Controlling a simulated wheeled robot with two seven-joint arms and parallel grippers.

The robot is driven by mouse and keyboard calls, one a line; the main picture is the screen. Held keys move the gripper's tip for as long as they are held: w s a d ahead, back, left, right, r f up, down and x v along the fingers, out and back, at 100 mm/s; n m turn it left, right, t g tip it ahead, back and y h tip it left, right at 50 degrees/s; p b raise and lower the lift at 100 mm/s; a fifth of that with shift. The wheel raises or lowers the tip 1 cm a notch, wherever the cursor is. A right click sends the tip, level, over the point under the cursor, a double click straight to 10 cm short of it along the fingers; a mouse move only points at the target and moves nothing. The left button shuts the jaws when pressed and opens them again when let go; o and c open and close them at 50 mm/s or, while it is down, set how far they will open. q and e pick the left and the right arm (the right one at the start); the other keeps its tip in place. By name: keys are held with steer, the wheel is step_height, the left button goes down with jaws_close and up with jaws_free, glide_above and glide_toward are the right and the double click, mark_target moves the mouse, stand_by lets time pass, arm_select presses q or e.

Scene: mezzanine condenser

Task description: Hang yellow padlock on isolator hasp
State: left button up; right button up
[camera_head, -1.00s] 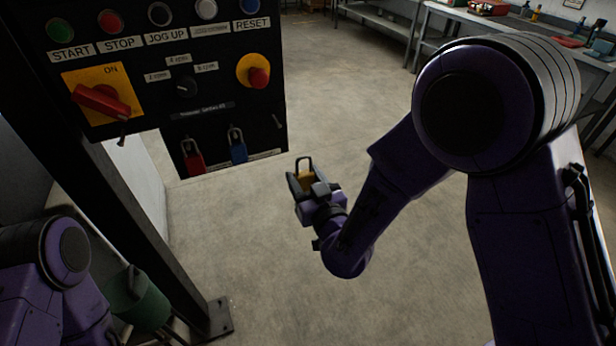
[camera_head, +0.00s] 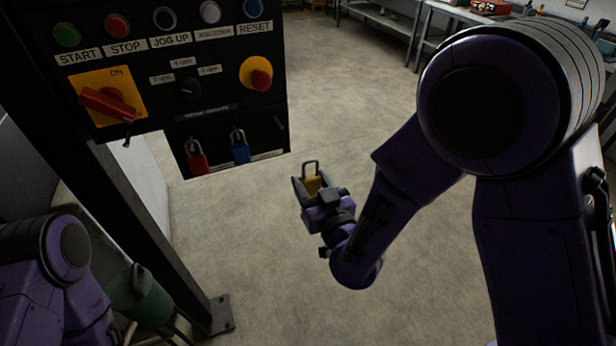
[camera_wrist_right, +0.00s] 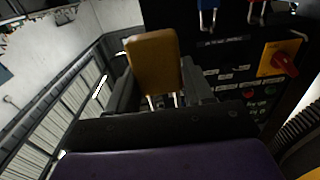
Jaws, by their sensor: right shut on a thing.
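The yellow padlock (camera_head: 313,184) is held in my right gripper (camera_head: 311,188), its grey shackle pointing up in the head view. In the right wrist view the padlock's yellow body (camera_wrist_right: 154,64) sits between the fingers (camera_wrist_right: 155,90). The gripper is right of and below the control panel (camera_head: 190,60), apart from it. The isolator is a red handle (camera_head: 106,103) on a yellow plate marked ON, at the panel's left. My left gripper is out of view; only part of that arm shows at lower left.
A red padlock (camera_head: 197,163) and a blue padlock (camera_head: 240,152) hang on the panel's lower strip. A dark post (camera_head: 150,240) stands below the panel, with a green bucket (camera_head: 140,298) beside it. Workbenches (camera_head: 470,15) stand at the back right. The middle floor is clear.

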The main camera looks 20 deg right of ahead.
mark_target(313, 185)
steer(key=shift+s+d, duration=0.1)
steer(key=shift+s, duration=0.85)
steer(key=shift+s+r, duration=0.2)
steer(key=shift+s, duration=0.05)
steer(key=s+p, duration=0.1)
steer(key=p, duration=0.2)
steer(key=shift+s+d, duration=0.15)
steer(key=shift+s, duration=0.5)
steer(key=shift+f, duration=0.1)
